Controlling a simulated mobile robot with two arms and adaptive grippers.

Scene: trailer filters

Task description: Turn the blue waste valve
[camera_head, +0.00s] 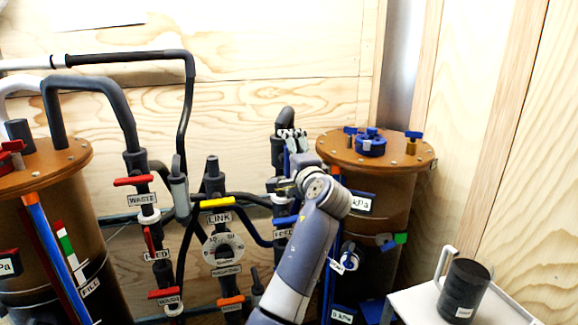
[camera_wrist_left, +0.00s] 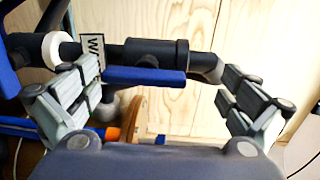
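The blue waste valve handle (camera_wrist_left: 145,76) lies level across the middle of the left wrist view, below a dark pipe (camera_wrist_left: 150,52). Its white label (camera_wrist_left: 92,52) is partly covered by a finger. My left gripper (camera_wrist_left: 158,84) is open, one finger on each side of the handle. The left finger is close to the handle's left end; the right finger stands clear of its right end. I cannot tell whether the left finger touches. In the head view my left gripper (camera_head: 288,150) is at the right-hand pipe stack and largely hides this valve. My right gripper is not in view.
A brown filter tank (camera_head: 375,190) stands right of the gripper, another (camera_head: 60,200) at far left. Red (camera_head: 134,181), yellow (camera_head: 217,203) and orange valve handles sit on pipes to the left. A black mug (camera_head: 465,290) stands on a white surface at lower right.

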